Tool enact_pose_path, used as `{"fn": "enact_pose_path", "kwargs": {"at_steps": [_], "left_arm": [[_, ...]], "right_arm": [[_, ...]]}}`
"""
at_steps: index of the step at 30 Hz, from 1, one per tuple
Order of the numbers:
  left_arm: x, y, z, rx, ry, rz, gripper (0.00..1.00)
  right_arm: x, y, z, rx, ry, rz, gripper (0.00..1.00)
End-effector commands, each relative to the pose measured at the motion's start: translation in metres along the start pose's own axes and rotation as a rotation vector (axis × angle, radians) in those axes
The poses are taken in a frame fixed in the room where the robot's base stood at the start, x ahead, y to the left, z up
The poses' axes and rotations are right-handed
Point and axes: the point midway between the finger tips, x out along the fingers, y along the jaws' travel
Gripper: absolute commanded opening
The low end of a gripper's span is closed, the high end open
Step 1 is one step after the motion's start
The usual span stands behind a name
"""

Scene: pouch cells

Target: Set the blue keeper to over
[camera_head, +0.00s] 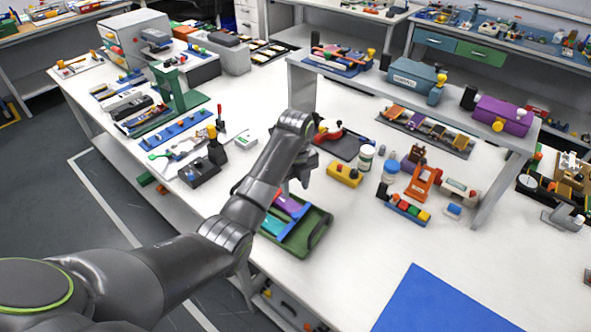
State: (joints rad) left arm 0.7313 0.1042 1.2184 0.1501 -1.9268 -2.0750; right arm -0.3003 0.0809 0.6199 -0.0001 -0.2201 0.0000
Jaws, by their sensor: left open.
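A green tray (318,238) lies on the white bench in front of me. It holds a light-blue piece (276,224) and a purple piece (291,207). The light-blue piece may be the blue keeper, but its position is too small to tell. My left arm reaches in from the lower left and hides the tray's left part. My left gripper (302,180) is open and empty above the tray's far end, pointing down and apart from the pieces. My right gripper is out of view.
A black fixture (199,172) stands to the left. A raised shelf (345,72) runs behind. The bench beside a blue mat (440,305) is clear.

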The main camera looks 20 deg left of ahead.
Motion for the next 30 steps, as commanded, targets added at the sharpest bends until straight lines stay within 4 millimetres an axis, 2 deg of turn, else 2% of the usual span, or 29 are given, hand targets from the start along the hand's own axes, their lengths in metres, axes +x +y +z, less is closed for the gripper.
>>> {"fn": "enact_pose_path", "kwargs": {"at_steps": [1,4,9,15,30], "left_arm": [[-0.013,-0.001,0.001,0.0,-0.005,-0.005,0.44],[-0.041,-0.001,0.001,0.0,-0.004,-0.004,0.44],[-0.058,0.0,0.0,0.0,0.0,0.001,0.44],[-0.065,0.0,0.0,0.0,0.0,0.0,0.44],[-0.065,0.0,-0.001,-0.042,0.0,0.0,0.44]], "right_arm": [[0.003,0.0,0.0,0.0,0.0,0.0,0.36],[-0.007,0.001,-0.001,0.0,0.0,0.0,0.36],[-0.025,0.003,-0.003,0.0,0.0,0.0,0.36],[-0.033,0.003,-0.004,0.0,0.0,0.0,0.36],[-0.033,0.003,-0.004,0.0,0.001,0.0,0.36]]}}
